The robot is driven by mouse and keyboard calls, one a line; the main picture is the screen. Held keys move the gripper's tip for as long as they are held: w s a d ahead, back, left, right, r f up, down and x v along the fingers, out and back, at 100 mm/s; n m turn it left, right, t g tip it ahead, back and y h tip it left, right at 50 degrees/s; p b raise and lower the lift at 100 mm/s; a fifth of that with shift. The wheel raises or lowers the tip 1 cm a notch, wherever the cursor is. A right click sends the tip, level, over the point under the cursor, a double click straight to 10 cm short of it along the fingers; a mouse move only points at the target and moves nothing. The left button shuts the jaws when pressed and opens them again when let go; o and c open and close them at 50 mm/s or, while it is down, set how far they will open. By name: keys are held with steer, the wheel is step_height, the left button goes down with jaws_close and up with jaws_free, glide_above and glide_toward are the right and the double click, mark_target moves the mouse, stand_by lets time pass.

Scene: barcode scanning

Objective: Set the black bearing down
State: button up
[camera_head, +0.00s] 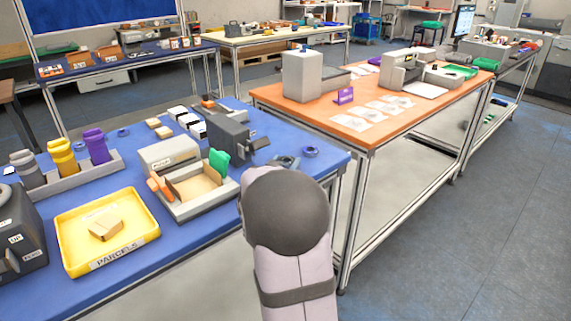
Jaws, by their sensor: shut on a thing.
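My arm rises from the bottom centre, with a pale link and a large dark round joint at the blue table's right front edge. My gripper is not visible; the arm appears to hide it. I cannot pick out a black bearing for certain. A small dark grey part (287,162) shows just past the top of my arm, and I cannot tell what it is. A dark blue ring (311,152) lies beside it near the table's right corner. Similar small rings (123,132) lie farther left on the blue table (190,249).
A yellow parcels tray (138,244) with a small box stands at front left. A grey station (200,206), a dark grey box-shaped device (228,134) and a rack of coloured bottles (62,187) crowd the table. An orange-topped table (300,113) stands to the right across a gap.

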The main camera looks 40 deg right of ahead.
steer(key=shift+f, duration=0.2)
steer(key=o, duration=1.1)
steer(key=shift+b, duration=0.3)
steer(key=v, duration=0.6)
steer(key=shift+s+a+r, duration=0.15)
steer(key=shift+s+a, duration=0.05)
steer(key=shift+s, duration=0.15)
steer(key=shift+o, duration=0.6)
steer(key=shift+s+a, duration=0.2)
steer(key=shift+a, duration=0.05)
